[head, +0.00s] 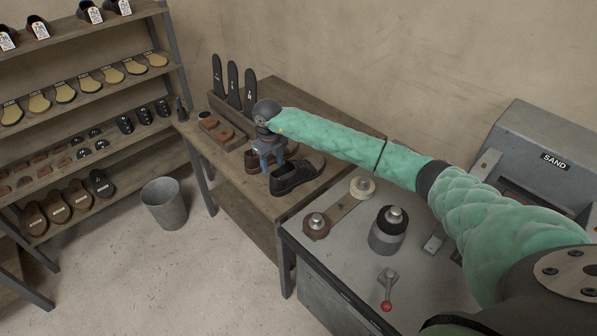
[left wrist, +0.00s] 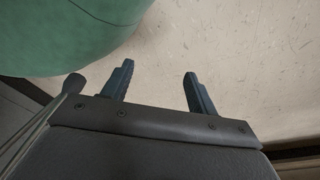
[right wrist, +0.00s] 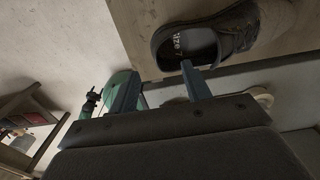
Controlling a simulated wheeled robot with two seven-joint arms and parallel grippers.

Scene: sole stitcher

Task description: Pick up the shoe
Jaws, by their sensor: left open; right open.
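A black low shoe (head: 298,177) sits on the wooden bench near its front edge. A brown shoe (head: 254,162) is partly hidden behind my right gripper. My right gripper (head: 267,166) is open, pointing down at the heel end of the black shoe. In the right wrist view a dark shoe (right wrist: 240,28) with a size label inside shows beyond the open, empty fingers (right wrist: 159,69). One fingertip overlaps the rim of its opening; I cannot tell if they touch. My left gripper (left wrist: 158,72) is open and empty above the pale floor, seen only in the left wrist view.
Black upright soles (head: 233,84) stand at the back of the wooden bench (head: 228,203). A bucket (head: 164,204) and shoe shelves (head: 95,93) are at left. Floor in front is clear.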

